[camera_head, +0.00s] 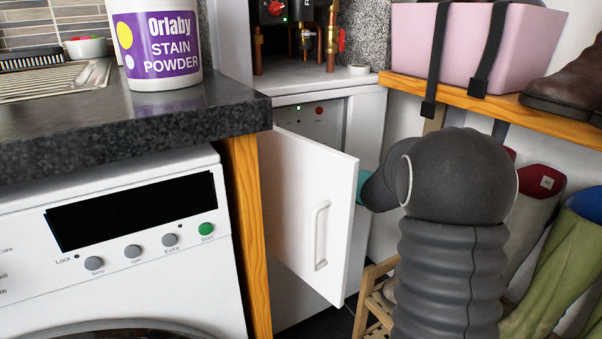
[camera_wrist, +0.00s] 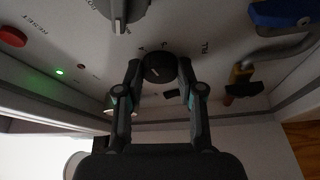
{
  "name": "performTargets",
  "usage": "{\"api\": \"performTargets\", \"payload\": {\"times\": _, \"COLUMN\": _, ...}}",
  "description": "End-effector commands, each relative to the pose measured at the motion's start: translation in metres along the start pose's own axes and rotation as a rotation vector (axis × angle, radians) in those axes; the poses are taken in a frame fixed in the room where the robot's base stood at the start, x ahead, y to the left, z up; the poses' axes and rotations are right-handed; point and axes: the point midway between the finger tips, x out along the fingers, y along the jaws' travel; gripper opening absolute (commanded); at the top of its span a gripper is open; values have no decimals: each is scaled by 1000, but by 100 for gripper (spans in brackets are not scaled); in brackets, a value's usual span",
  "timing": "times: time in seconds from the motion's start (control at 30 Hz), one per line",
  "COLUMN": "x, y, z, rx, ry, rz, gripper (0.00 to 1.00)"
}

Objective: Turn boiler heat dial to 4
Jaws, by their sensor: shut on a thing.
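In the wrist view, my gripper (camera_wrist: 159,68) reaches up to the boiler's front panel (camera_wrist: 100,55). Its two fingers stand on either side of a small round black dial (camera_wrist: 158,70) and are shut on it. The dial has a pale pointer mark. Small marks sit around it, too blurred to read. A larger grey knob (camera_wrist: 124,14) is above it, cut by the frame's top edge. In the head view, the panel (camera_head: 300,112) shows above the open white door (camera_head: 305,200). The door hides my gripper and the dial there; my dark arm is to its right.
In the wrist view, a red reset button (camera_wrist: 13,36) and lit green light (camera_wrist: 59,72) are at left. A blue-handled valve (camera_wrist: 285,14) and pipe are at right. In the head view, a wooden shelf with a pink box (camera_head: 480,45) and wellies (camera_head: 560,265) crowd the right.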

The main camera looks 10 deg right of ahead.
Motion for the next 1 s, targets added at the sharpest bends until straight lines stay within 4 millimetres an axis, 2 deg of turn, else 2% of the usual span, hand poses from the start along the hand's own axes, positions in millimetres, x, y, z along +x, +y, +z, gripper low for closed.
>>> {"api": "performTargets", "payload": {"times": 0.4, "x": 1, "y": 2, "z": 0, "rx": -196, "ry": 0, "rz": -81, "gripper": 3}}
{"api": "performTargets", "payload": {"times": 0.97, "x": 1, "y": 3, "z": 0, "rx": -229, "ry": 0, "rz": -95, "gripper": 3}}
{"api": "performTargets", "payload": {"times": 1.0, "x": 1, "y": 3, "z": 0, "rx": -229, "ry": 0, "rz": -95, "gripper": 40}}
